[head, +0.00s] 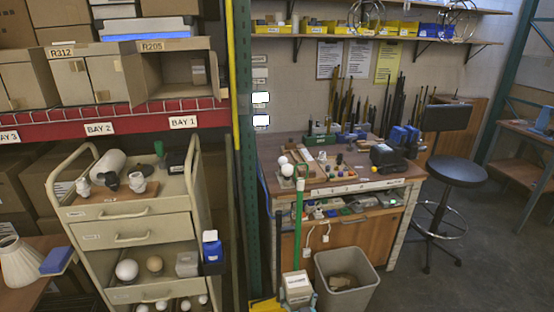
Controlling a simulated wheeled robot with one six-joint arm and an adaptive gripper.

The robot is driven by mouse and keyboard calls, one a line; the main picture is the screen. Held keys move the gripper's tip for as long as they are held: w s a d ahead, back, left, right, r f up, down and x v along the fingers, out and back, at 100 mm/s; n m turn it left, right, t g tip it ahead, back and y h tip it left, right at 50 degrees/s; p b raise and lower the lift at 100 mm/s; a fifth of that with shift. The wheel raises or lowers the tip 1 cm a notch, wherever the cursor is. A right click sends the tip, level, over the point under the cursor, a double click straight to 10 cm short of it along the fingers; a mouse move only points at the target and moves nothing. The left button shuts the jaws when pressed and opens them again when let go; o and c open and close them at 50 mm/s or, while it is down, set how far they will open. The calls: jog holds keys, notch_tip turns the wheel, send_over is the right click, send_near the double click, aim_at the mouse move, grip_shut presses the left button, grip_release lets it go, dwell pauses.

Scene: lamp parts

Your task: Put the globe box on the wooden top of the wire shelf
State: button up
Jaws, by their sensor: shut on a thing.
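A small cardboard box (297,285) with a white label, which looks like the globe box, is at the bottom of the head view, left of the grey bin. My gripper (298,302) shows only in part at the bottom edge, with dark teal parts beside the box's lower sides. It is shut on the box. The lower part of the box and most of the gripper are hidden or cut off. I cannot make out the wire shelf with a wooden top in this view.
A grey bin (346,284) stands right of the box, with a green pole (298,222) behind it. A workbench (345,184) stands beyond. A drawer cart (130,229) is at left, below a red shelf beam (50,134). A black stool (455,170) stands right; floor there is clear.

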jog(key=s+d+f+m+h, duration=0.1)
jog(key=s+d+f, duration=0.5)
jog(key=s, duration=0.2)
jog(key=s+d+f+m+h, duration=0.1)
jog(key=s+d+f+h, duration=0.1)
jog(key=s+d+f, duration=0.4)
jog(key=s, duration=0.3)
jog(key=shift+d+f, duration=0.25)
jog(key=shift+f, duration=0.05)
jog(key=shift+s, duration=0.1)
